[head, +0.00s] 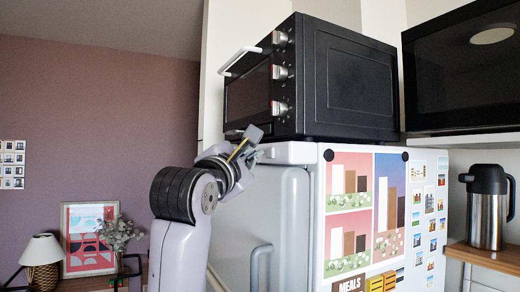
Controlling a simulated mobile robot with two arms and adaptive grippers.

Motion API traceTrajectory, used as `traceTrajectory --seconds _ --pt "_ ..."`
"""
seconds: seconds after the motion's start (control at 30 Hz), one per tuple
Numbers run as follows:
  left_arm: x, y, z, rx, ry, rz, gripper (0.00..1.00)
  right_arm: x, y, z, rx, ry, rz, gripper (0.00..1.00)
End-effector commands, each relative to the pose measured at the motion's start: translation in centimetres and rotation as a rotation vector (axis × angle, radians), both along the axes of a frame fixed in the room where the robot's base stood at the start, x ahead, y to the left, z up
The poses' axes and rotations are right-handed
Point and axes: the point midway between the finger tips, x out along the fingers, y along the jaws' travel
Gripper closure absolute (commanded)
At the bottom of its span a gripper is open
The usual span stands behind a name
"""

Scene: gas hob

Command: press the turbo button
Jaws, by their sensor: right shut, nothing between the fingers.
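No turbo button can be made out in the head view. A black countertop oven (350,85) sits on top of a white fridge (285,215). Its front faces left, with silver knobs (281,73) in a column and a white door handle (240,58). My right gripper (250,142) is shut and empty at the end of the grey arm. In the picture it lies just below the oven's lower front edge, near the fridge's top. I cannot tell whether it touches either. My left gripper is out of view.
A dark screen-like appliance (465,70) stands on a shelf at the upper right. A steel flask (487,208) stands on a wooden shelf at the right. Posters and magnets cover the fridge's side. A lamp (42,252) and framed picture (88,236) are at the lower left.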

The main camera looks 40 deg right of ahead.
Motion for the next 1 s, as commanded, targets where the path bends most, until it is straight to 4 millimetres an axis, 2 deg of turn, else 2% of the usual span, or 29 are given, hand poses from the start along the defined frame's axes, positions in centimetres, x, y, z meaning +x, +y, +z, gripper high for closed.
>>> traceTrajectory --seconds 0.53,1.0 --pt "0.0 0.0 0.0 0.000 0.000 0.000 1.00 0.0 0.0 0.0 0.000 0.000 0.000 1.00" --pt "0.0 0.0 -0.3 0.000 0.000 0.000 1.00 -0.2 -1.1 -0.2 0.000 0.000 0.000 1.00"
